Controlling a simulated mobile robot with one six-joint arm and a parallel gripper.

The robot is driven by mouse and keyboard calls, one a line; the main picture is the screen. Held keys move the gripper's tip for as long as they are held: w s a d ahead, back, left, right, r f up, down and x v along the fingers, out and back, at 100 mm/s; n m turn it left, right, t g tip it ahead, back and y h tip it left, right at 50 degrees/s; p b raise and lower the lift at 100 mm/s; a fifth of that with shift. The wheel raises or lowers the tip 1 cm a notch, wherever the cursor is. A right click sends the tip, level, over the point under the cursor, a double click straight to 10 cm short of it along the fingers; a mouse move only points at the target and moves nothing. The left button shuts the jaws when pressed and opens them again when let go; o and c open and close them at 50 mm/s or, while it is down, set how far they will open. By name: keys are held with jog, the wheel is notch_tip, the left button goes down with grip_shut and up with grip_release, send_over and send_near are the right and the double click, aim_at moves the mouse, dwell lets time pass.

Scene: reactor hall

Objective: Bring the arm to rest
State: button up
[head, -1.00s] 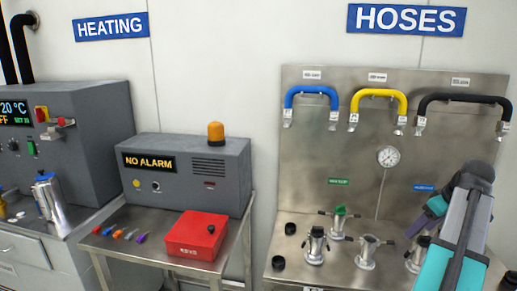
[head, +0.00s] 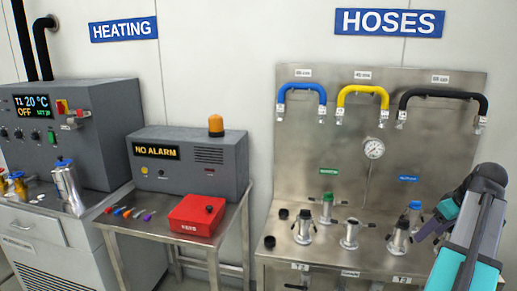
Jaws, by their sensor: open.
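My arm, grey and teal, reaches in from the lower right of the head view and bends at a dark joint. My gripper (head: 432,232) is the small dark purple-grey part at its end, beside the right side of the hose bench (head: 290,185). It is open, and nothing shows between its jaws. The fingers are small and partly merged with the bench behind them. The arm covers the bench's lower right corner.
Blue (head: 302,90), yellow (head: 362,92) and black (head: 443,97) hoses hang on the bench's back panel. Several metal fittings stand below, one blue-topped (head: 415,206) near my gripper. A side table holds a red box (head: 190,216). The heating unit (head: 90,130) stands left.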

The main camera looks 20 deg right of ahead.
jog(key=w+a+f+n+g+y, duration=0.2)
jog(key=w+a+f+n+y, duration=0.1)
jog(key=w+a+f, duration=1.1)
jog(key=w+a+f+n+g+y, duration=0.1)
jog(key=w+a+f+n+g, duration=0.1)
jog(key=a+f, duration=0.85)
jog(key=w+a+f+n+g+y, duration=0.1)
jog(key=w+a+f, duration=0.1)
jog(key=a+f, duration=0.85)
jog(key=s+a+f+g, duration=0.1)
jog(key=s+a+f, duration=0.35)
jog(key=a, duration=0.25)
jog(key=s+a+f+g+h, duration=0.1)
jog(key=s+a+f+g, duration=0.15)
jog(key=a+f, duration=0.3)
jog(key=s+a+f+g, duration=0.1)
jog(key=s+a+f, duration=0.3)
jog(key=a, duration=0.3)
jog(key=s+a+f+m+h, duration=0.2)
jog(key=s+f, duration=0.3)
jog(key=s, duration=0.2)
jog(key=s+a+f+m+h, duration=0.1)
jog(key=s+f+m, duration=0.1)
jog(key=s+f, duration=0.4)
jog(key=shift+s+a+m+g+h, duration=0.4)
jog(key=shift+s+g, duration=0.05)
jog(key=shift+s, duration=0.85)
